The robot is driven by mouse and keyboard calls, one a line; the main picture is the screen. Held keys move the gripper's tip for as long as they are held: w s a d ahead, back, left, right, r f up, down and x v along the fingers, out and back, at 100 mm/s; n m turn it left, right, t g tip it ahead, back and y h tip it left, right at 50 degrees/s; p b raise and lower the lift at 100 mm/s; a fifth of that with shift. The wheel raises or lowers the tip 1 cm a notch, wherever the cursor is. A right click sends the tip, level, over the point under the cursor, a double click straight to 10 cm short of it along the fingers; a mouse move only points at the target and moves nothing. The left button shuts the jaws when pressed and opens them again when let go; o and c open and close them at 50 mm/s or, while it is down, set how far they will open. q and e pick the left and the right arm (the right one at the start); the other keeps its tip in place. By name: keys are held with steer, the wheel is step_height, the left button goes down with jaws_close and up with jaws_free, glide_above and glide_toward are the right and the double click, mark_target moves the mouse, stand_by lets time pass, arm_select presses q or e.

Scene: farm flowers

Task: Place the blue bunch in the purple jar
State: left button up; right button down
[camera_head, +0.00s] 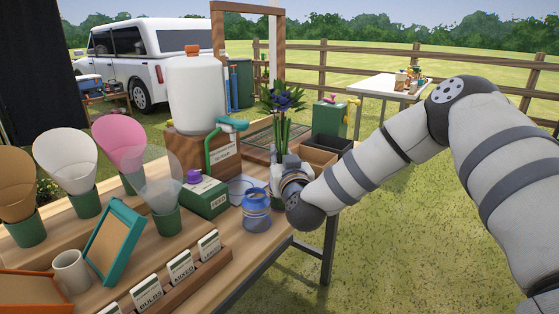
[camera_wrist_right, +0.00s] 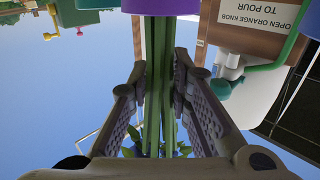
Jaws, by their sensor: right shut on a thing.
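The blue bunch (camera_head: 284,101), dark blue flowers on long green stems, stands upright near the table's right end in the head view. My right gripper (camera_head: 282,172) is around its stems, and its fingers are partly hidden there. In the right wrist view the gripper (camera_wrist_right: 160,105) is shut on the green stems (camera_wrist_right: 158,70), with blue petals low in the picture. A purple surface (camera_wrist_right: 187,6) shows at the top edge by the stem ends; I cannot tell whether the stems are inside it. A blue-violet jar (camera_head: 257,212) stands left of the gripper. My left gripper is not in view.
A green box (camera_head: 205,198) with a purple knob stands left of the jar. A white dispenser (camera_head: 193,95) on a wooden base is behind. Dark and wooden trays (camera_head: 330,142) lie beyond the gripper. Card holders and paper cones fill the table's left.

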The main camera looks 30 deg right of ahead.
steer(key=c, duration=1.9)
jaws_free()
steer(key=shift+f, duration=0.2)
steer(key=o, duration=0.4)
steer(key=shift+w, duration=0.1)
steer(key=shift+o, duration=0.2)
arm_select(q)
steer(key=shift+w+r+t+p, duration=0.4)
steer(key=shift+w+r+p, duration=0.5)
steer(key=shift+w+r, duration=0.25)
arm_select(e)
steer(key=v, duration=1.2)
steer(key=shift+r, duration=0.15)
